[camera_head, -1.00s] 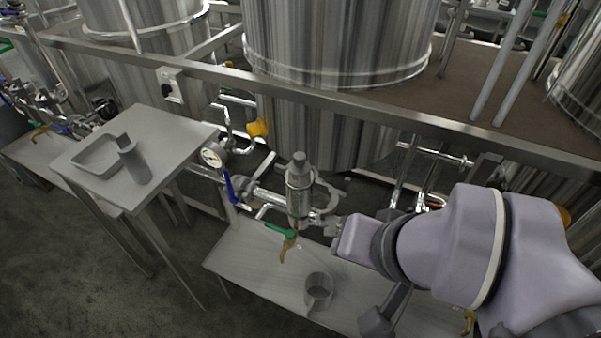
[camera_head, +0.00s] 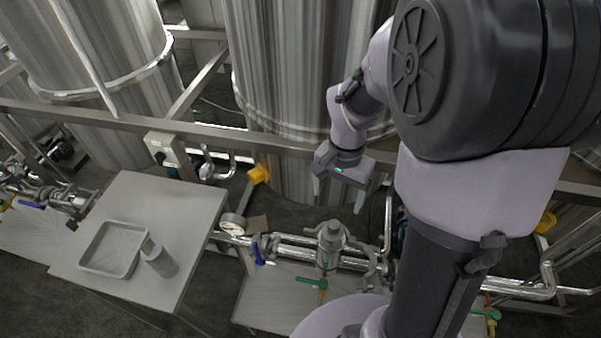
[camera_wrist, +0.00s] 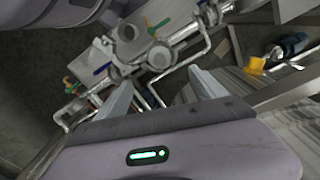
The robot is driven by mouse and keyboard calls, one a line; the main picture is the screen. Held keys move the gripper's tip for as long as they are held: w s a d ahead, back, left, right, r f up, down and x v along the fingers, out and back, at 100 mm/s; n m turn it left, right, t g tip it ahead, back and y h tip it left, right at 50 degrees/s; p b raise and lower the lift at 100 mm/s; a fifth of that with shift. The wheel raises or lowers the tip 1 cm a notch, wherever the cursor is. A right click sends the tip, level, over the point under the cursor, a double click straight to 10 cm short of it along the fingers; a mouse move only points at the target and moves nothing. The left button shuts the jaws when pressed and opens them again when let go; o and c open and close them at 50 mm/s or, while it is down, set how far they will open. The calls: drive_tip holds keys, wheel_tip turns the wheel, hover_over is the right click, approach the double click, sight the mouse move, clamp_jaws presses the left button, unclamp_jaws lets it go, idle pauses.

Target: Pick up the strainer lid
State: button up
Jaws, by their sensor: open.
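The strainer (camera_head: 329,258) stands upright in the steel pipe line. Its lid (camera_head: 331,236) is the round grey cap on top, seated on the body. In the wrist view a round grey top, likely this lid (camera_wrist: 160,56), lies just beyond the gap between the fingers. My gripper (camera_head: 340,196) is open and empty, fingers pointing down, in front of the big tank. In the head view it appears above the lid, apart from it. Both fingers also show in the wrist view (camera_wrist: 162,86).
A grey side table (camera_head: 184,205) at left bears a shallow tray (camera_head: 84,256) and a grey cylinder (camera_head: 160,259). A pressure gauge (camera_head: 232,223), a blue handle (camera_head: 257,253) and a green handle (camera_head: 311,282) flank the strainer. A steel rail (camera_head: 255,141) crosses behind.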

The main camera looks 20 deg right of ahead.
sight(335, 226)
drive_tip(key=f+b, duration=0.1)
drive_tip(key=f, duration=0.3)
drive_tip(key=f+b, duration=0.2)
drive_tip(key=f, duration=0.2)
drive_tip(key=f+b, duration=0.1)
drive_tip(key=f, duration=0.3)
drive_tip(key=shift+s+d+b, duration=0.2)
drive_tip(key=shift+s+b, duration=0.1)
drive_tip(key=f, duration=0.1)
drive_tip(key=f+b, duration=0.1)
drive_tip(key=f, duration=0.1)
drive_tip(key=f+b, duration=0.1)
drive_tip(key=f, duration=0.1)
drive_tip(key=shift+w+f, duration=0.25)
drive_tip(key=shift+w, duration=0.15)
drive_tip(key=shift+r, duration=0.15)
drive_tip(key=shift+c, duration=1.1)
clamp_jaws()
